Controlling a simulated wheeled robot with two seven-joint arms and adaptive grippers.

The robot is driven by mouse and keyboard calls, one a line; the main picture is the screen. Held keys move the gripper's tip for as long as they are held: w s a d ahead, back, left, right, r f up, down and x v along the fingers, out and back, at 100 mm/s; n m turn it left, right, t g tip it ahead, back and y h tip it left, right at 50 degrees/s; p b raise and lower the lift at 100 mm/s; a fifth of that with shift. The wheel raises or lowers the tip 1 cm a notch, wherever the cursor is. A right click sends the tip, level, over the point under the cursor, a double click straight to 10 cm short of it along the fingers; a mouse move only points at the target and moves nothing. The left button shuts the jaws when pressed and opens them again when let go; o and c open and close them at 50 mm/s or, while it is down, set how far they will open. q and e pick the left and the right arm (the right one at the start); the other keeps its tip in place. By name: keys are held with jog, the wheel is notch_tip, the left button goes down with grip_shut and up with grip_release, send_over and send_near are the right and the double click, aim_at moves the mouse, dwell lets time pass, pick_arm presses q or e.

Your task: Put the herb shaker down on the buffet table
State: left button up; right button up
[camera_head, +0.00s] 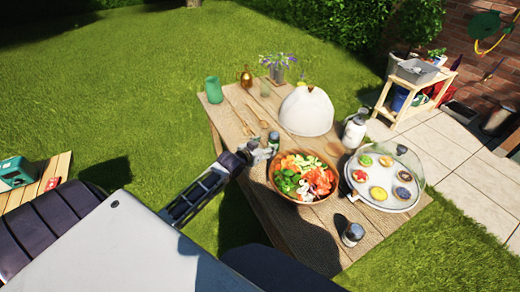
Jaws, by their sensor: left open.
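The wooden buffet table (296,238) stands on the grass in the middle of the view. A small dark green jar with a pale cap, which looks like the herb shaker (274,141), stands upright at the table's left side, behind the salad bowl. My left gripper (264,151) is open right beside it, at its near left; I cannot tell whether they touch. Another small shaker with a grey top (353,235) stands near the table's front edge. My right gripper is not in view.
A wooden bowl of cut vegetables (303,178) sits just right of my gripper. Wooden utensils (250,118) and a green cup (213,90) are at the far left.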

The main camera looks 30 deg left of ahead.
pick_arm(q)
jog(key=shift+v, duration=1.75)
